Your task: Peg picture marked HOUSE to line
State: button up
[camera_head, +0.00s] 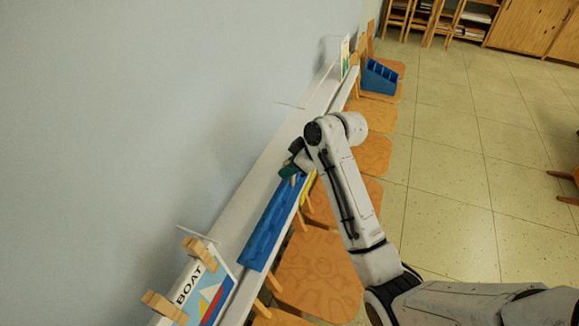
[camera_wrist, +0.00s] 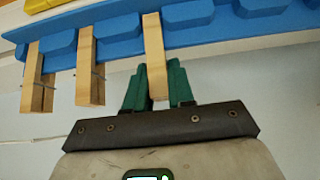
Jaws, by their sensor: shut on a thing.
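My gripper (camera_wrist: 157,90) has its green fingers shut on a wooden peg (camera_wrist: 153,40). The peg's upper part overlaps the blue rack (camera_wrist: 215,15) in the wrist view; I cannot tell whether it is still clipped there. Two more pegs, a middle one (camera_wrist: 85,65) and a left one (camera_wrist: 34,75), hang on the rack. In the head view my gripper (camera_head: 290,172) is at the far end of the rack (camera_head: 268,225), partly hidden by my arm. A picture (camera_head: 345,57) stands at the far end of the ledge, its lettering unreadable. No HOUSE marking is legible.
A picture marked BOAT (camera_head: 205,290) is held by two wooden pegs at the near left. A thin line (camera_head: 291,105) shows beside the wall. Wooden chairs (camera_head: 320,275) stand along the white ledge (camera_head: 245,215). A blue bin (camera_head: 380,78) sits on a far chair. The floor to the right is open.

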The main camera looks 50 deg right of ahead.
jog(key=shift+r+p, duration=2.9)
jog(key=shift+r, duration=0.05)
jog(key=shift+s, duration=0.1)
jog(key=shift+s+d+r+p, duration=0.15)
jog(key=shift+s+d+p, duration=0.2)
jog(key=shift+s, duration=0.4)
jog(key=shift+s+d+r+p, duration=0.2)
jog(key=shift+s+p, duration=0.25)
jog(key=shift+s, duration=0.3)
jog(key=shift+s+d+r+p, duration=0.15)
jog(key=shift+s+d+p, duration=0.2)
jog(key=shift+s, duration=0.4)
